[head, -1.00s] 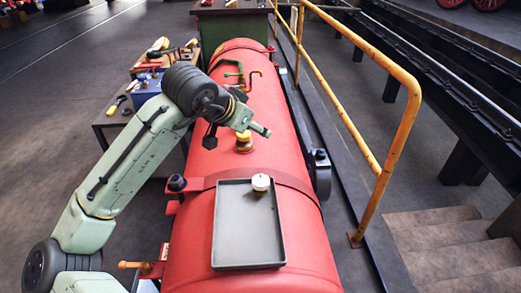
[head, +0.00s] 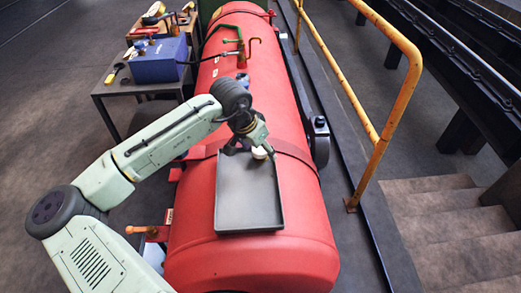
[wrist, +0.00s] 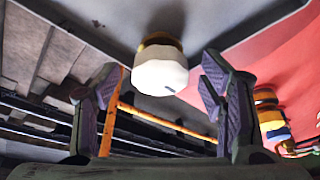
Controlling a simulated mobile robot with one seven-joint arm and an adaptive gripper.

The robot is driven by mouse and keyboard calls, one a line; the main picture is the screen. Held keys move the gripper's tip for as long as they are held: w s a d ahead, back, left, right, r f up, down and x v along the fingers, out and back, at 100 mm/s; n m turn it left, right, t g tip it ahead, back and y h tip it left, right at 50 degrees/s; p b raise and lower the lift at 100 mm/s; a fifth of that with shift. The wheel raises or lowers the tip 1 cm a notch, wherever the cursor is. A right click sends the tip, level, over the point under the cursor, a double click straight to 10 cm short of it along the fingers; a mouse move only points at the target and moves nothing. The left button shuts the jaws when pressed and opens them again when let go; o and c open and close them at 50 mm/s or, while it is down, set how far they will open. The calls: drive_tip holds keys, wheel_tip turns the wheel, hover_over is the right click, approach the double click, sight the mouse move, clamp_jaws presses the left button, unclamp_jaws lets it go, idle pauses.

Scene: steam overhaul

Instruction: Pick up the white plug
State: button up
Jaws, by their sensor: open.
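The white plug (head: 260,153) is at the far end of the grey tray (head: 250,215), which lies on top of the red boiler. In the wrist view the plug (wrist: 160,70) has a rounded white body and a brown-gold band, and sits against the tray surface. My gripper (head: 263,148) is right at the plug in the head view, partly covering it. In the wrist view my gripper (wrist: 160,100) is open, with one finger on each side of the plug's line and visible gaps on both sides. Nothing is held.
The red boiler (head: 290,200) fills the middle. A yellow handrail (head: 385,140) runs along its right side, by steps (head: 440,230). A table with a blue toolbox (head: 160,62) and tools stands at back left. A brass and white fitting (wrist: 270,120) shows at right in the wrist view.

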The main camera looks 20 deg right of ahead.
drive_tip(key=shift+w+d+f, duration=0.1)
drive_tip(key=shift+d+f, duration=0.05)
drive_tip(key=shift+f, duration=0.35)
drive_tip(key=c, duration=1.4)
